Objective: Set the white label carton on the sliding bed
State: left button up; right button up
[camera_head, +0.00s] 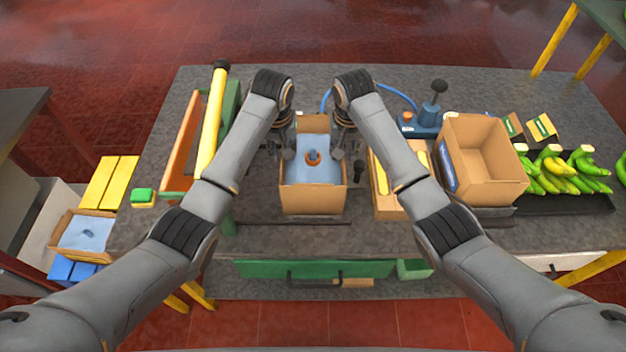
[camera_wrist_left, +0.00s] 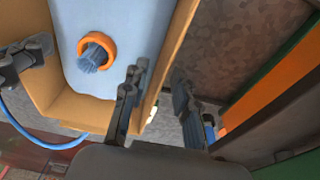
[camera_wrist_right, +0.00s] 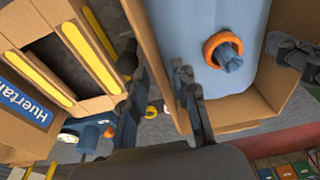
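An open brown carton (camera_head: 313,200) stands at the table's middle. It has a pale blue liner and an orange ring (camera_head: 313,157) around a blue bundle; the ring also shows in the left wrist view (camera_wrist_left: 97,46) and right wrist view (camera_wrist_right: 222,48). No white label is visible on it, so I cannot tell if it is the named carton. My left gripper (camera_wrist_left: 158,105) is open, fingers either side of the carton's wall. My right gripper (camera_wrist_right: 165,100) is open likewise at the opposite wall. Neither visibly grips. I cannot identify the sliding bed with certainty.
An orange and green frame with a yellow tube (camera_head: 212,120) stands left. A carton with yellow strips (camera_head: 380,178) and a larger open box with a blue label (camera_head: 480,195) stand right. Bananas (camera_head: 560,172) lie farther right. A liner-filled carton (camera_head: 85,232) stands at left.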

pick_arm(q)
jog(key=shift+w, duration=0.15)
pick_arm(e)
jog(key=shift+w+f, duration=0.1)
pick_arm(q)
notch_tip(320, 180, up, 12)
jog(key=s, duration=0.1)
jog(key=shift+s+f, duration=0.15)
jog(key=shift+s, duration=0.25)
pick_arm(e)
notch_tip(320, 180, up, 12)
jog(key=s, duration=0.2)
jog(key=shift+f, duration=0.1)
dwell(0.6)
